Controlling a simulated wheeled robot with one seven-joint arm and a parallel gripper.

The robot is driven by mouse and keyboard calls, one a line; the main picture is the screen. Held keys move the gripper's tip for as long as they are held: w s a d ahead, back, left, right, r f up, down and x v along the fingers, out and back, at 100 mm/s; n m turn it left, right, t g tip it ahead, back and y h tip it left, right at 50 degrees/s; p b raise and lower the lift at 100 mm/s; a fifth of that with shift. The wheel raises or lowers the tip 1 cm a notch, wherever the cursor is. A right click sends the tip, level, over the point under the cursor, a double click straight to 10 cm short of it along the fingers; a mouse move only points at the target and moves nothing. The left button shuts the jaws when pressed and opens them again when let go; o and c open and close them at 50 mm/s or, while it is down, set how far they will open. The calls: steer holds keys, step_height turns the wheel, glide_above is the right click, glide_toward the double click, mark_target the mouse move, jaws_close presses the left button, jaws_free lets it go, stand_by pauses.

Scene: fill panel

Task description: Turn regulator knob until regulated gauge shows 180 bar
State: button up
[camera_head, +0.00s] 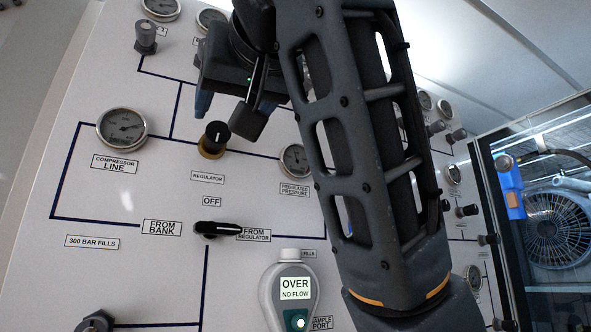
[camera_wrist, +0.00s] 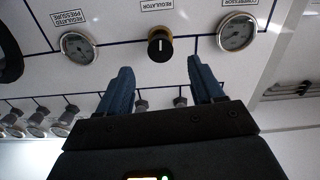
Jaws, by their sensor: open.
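The regulator knob (camera_head: 214,138) is black with a pale pointer line and a brass-coloured base, on the white panel above the REGULATOR label. It also shows in the wrist view (camera_wrist: 160,45), where the picture is upside down. The regulated pressure gauge (camera_head: 293,160) is to its right, partly covered by my arm; it shows whole in the wrist view (camera_wrist: 77,48). Its reading is too small to tell. My gripper (camera_head: 225,113) is open and empty, its blue fingers apart in the wrist view (camera_wrist: 161,78). The knob lies beyond the gap between the fingertips, apart from them.
A compressor line gauge (camera_head: 122,128) is left of the knob. Below are a black selector lever (camera_head: 217,230) pointing at FROM REGULATOR and a handheld meter (camera_head: 288,298) reading OVER, NO FLOW. My arm covers the panel's middle right. More gauges and knobs line the right side.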

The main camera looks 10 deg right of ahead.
mark_target(218, 130)
steer(key=shift+c, duration=0.2)
steer(key=shift+h, duration=0.6)
steer(key=shift+a+r+p+x, duration=0.1)
steer(key=shift+p+x, duration=0.35)
steer(key=shift+x, duration=0.8)
steer(key=shift+a+r+p+x, duration=0.15)
steer(key=shift+p+x, duration=0.35)
steer(key=shift+x, duration=0.8)
steer(key=shift+a+r+p+x, duration=0.1)
steer(key=shift+p+x, duration=0.35)
steer(key=shift+x, duration=0.8)
steer(key=c, duration=1)
steer(key=shift+s+f, duration=0.1)
steer(key=shift+b, duration=0.3)
steer(key=shift+c, duration=0.2)
